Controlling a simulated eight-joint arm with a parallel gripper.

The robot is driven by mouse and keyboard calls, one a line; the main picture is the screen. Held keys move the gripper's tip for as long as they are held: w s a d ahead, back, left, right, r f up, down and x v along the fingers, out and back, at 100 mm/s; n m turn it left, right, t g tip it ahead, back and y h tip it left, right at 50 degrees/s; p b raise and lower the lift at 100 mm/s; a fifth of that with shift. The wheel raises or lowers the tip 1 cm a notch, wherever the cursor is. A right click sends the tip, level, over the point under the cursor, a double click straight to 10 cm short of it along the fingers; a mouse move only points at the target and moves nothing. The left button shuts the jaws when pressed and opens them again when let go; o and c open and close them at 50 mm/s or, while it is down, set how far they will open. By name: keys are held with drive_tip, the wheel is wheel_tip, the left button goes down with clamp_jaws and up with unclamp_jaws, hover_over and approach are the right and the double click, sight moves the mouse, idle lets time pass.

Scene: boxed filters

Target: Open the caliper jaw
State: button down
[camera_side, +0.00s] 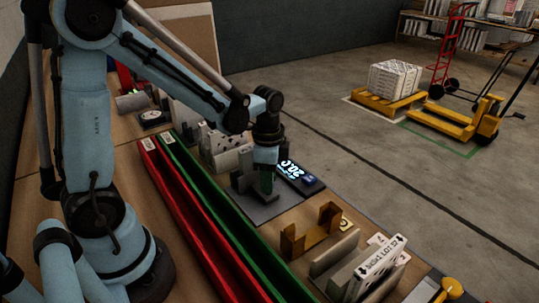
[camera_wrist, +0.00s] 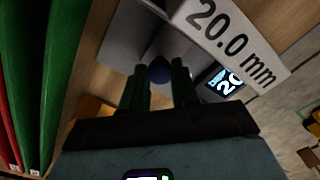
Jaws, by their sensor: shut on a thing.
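The caliper stands on a grey base plate (camera_side: 262,212), with grey jaw blocks partly hidden by my gripper. Its lit display (camera_side: 290,169) reads about 20.0 in the side view. The display also shows in the wrist view (camera_wrist: 224,83), partly cut off by a white "20.0 mm" label (camera_wrist: 228,40). A dark blue knob (camera_wrist: 159,69) sits between my two dark green fingers. My gripper (camera_side: 266,190) points down over the caliper and is shut on the knob. The wrist view shows the fingers (camera_wrist: 160,80) on either side of it. The exact contact is dark and hard to see.
A long red bin (camera_side: 185,210) and a green bin (camera_side: 215,215) lie left of the caliper. A brown bracket (camera_side: 312,233) and upright panels, one a white labelled box (camera_side: 376,266), stand in front. Several boxes stand behind. The grey floor lies beyond the bench edge.

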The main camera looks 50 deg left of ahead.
drive_tip(key=shift+d, duration=0.1)
drive_tip(key=shift+d, duration=1.5)
drive_tip(key=c, duration=0.8)
unclamp_jaws()
drive_tip(key=shift+c, duration=0.2)
drive_tip(key=shift+a+r, duration=0.1)
drive_tip(key=shift+r, duration=0.05)
wheel_tip(320, 180, up, 12)
drive_tip(key=s+n+t, duration=0.1)
drive_tip(key=n+t, duration=0.1)
drive_tip(key=n, duration=0.1)
drive_tip(key=s+f+n+t, duration=0.1)
drive_tip(key=s+n+t, duration=0.1)
drive_tip(key=n, duration=0.1)
drive_tip(key=s+f+n+t, duration=0.1)
drive_tip(key=s+n+t, duration=0.1)
drive_tip(key=n+t, duration=0.1)
drive_tip(key=shift+d+f, duration=0.1)
drive_tip(key=shift+d, duration=0.1)
